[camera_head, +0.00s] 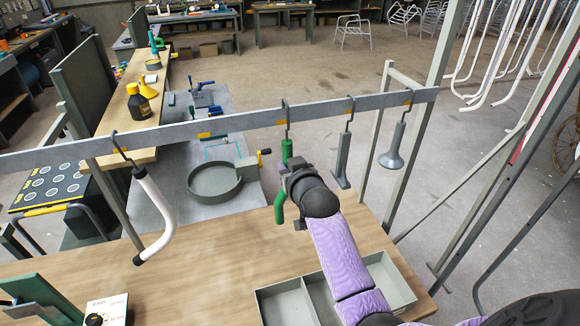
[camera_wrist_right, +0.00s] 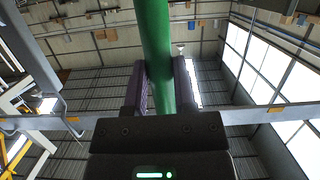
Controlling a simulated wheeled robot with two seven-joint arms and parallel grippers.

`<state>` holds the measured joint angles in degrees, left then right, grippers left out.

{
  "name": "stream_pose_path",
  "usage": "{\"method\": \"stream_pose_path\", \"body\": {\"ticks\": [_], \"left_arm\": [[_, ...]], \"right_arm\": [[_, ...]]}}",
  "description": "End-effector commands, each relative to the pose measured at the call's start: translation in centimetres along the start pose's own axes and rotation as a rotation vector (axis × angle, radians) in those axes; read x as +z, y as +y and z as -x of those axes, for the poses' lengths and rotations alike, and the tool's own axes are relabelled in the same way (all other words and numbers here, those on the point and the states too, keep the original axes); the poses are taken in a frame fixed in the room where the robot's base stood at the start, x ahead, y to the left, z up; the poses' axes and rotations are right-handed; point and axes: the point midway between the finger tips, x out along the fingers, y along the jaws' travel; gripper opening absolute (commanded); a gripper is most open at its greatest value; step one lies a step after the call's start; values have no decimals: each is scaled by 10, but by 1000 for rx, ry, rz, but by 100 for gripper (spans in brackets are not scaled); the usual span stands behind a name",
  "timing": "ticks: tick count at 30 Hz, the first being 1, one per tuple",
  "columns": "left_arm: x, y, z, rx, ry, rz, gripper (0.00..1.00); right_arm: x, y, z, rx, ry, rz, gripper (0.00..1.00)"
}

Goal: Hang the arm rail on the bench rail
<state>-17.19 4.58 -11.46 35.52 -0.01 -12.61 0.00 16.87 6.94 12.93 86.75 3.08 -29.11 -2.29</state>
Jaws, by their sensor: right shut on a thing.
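The bench rail (camera_head: 235,121) is a long grey bar with yellow marks, crossing above the wooden bench. The green arm rail (camera_head: 280,206) is upright below it, under a dark hook (camera_head: 286,108) that reaches the bar at a yellow mark. Whether the hook bears its weight I cannot tell. My right gripper (camera_head: 294,182) is shut around the green tube, hiding its middle. In the right wrist view the green tube (camera_wrist_right: 157,35) passes between the fingers of the gripper (camera_wrist_right: 164,82). My left gripper is not in view.
A white curved tube (camera_head: 160,215) with black ends hangs left on the bar. Two grey tools (camera_head: 343,158) (camera_head: 392,147) hang on hooks to the right. A grey tray (camera_head: 290,303) lies on the bench below my right arm. A round grey dish (camera_head: 215,182) stands behind the bar.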

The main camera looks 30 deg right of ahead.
Motion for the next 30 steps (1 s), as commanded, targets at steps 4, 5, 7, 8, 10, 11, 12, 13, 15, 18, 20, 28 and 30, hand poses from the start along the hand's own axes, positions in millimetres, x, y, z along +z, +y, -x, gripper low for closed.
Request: {"method": "stream_pose_path", "body": {"ticks": [4, 5, 7, 8, 10, 11, 12, 13, 15, 18, 20, 28, 30], "left_arm": [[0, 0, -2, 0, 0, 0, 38], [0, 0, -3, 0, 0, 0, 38], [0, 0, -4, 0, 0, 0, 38], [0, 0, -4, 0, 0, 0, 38], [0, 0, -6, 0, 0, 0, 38], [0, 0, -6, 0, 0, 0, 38], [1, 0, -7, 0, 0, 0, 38], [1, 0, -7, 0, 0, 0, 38], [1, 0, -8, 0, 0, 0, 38], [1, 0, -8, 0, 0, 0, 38], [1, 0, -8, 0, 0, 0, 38], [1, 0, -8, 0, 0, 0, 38], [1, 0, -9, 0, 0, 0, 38]], "right_arm": [[0, 0, -3, 0, 1, 0, 0], [-1, 0, -4, 0, 2, 0, 0], [-1, 0, -6, 0, 2, 0, 0], [-1, 0, -7, 0, 2, 0, 0], [-2, 0, -9, 0, 1, 0, 0], [-2, 0, -10, 0, 1, 0, 0], [-2, 0, -11, 0, 2, 0, 0], [-3, 0, -12, 0, 2, 0, 0], [-3, 0, -14, 0, 1, -1, 0], [-4, 0, -14, 0, 1, 0, 0], [-4, 0, -14, 0, 1, 0, 0], [-4, 0, -14, 0, 1, 0, 0], [-4, 0, -15, 0, 1, 0, 0]]}}
